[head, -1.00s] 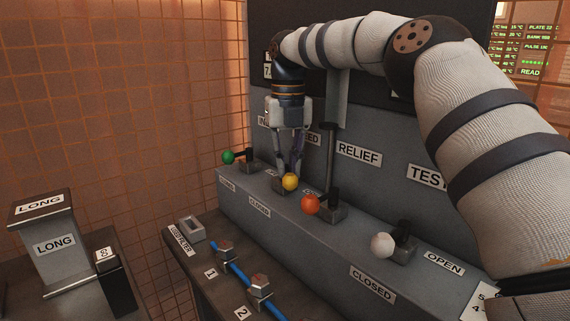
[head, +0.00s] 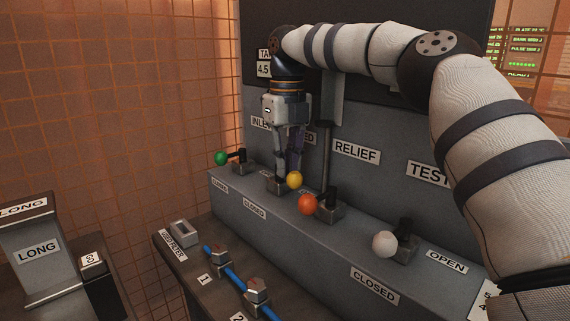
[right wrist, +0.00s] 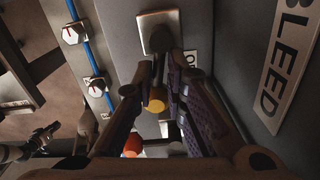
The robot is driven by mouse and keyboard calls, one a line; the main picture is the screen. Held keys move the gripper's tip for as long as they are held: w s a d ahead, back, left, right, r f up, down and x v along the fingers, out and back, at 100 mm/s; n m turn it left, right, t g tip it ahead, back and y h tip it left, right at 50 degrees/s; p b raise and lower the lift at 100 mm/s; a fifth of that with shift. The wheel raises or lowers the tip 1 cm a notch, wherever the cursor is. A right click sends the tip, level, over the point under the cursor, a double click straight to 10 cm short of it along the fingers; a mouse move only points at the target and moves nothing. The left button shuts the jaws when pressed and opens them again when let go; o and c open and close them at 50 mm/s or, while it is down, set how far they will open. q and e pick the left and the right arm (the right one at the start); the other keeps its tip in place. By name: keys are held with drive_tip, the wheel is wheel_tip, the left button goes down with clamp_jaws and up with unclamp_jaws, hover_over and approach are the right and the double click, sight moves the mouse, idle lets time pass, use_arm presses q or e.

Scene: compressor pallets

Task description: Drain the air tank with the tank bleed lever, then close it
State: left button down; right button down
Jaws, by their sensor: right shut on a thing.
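The tank bleed lever has a yellow knob (head: 295,180) and a grey base on the valve ledge, in front of the partly hidden BLEED label (head: 307,139). My right gripper (head: 287,178) points down from above and is shut on the lever. In the right wrist view, the yellow knob (right wrist: 157,101) shows between my fingers (right wrist: 165,80), below the lever's square base (right wrist: 156,32). The BLEED label (right wrist: 285,60) is at the right there. The tank readout (head: 264,69) shows 4.5, partly hidden by my arm.
A green-knobbed lever (head: 221,158) is left of the bleed lever. An orange-knobbed lever (head: 308,204) is close on its right, and a white-knobbed lever (head: 384,244) farther right. A lower bench (head: 190,262) carries a blue line with fittings. A LONG bin (head: 38,248) stands left.

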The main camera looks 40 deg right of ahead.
drive_tip(key=shift+s+r, duration=0.1)
idle(0.4)
drive_tip(key=c, duration=1.7)
unclamp_jaws()
drive_tip(key=shift+s, duration=0.15)
